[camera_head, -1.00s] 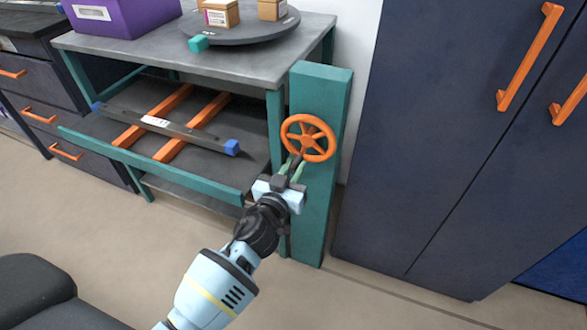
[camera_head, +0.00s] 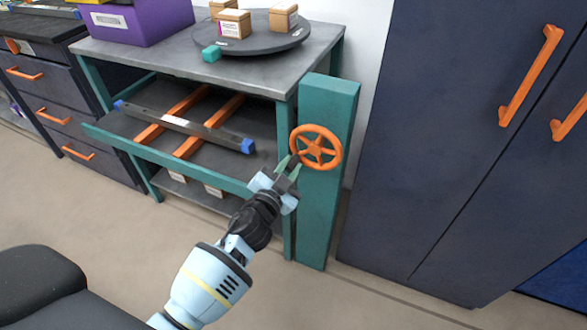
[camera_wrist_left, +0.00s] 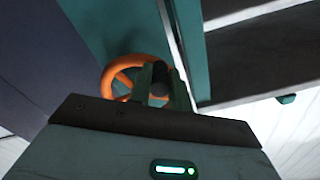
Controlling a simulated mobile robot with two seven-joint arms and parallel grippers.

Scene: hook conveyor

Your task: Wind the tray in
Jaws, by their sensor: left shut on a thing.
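The orange handwheel (camera_head: 316,147) is on the face of a teal post at the right of the workbench. My left gripper (camera_head: 287,165) is at the lower left of its rim, shut on its dark knob. In the left wrist view the fingers close around the dark knob (camera_wrist_left: 159,82), with the orange wheel (camera_wrist_left: 122,72) behind. The tray (camera_head: 150,158), with a teal front edge, sticks out partly from under the bench top. A dark bar (camera_head: 190,127) with blue ends lies across two orange rails on it. My right gripper is not in view.
The teal post (camera_head: 327,215) stands close beside my left gripper. A dark cabinet (camera_head: 430,150) with orange handles is at the right. A turntable (camera_head: 255,40) with small boxes and a purple bin (camera_head: 135,22) are on the bench top. The floor in front is clear.

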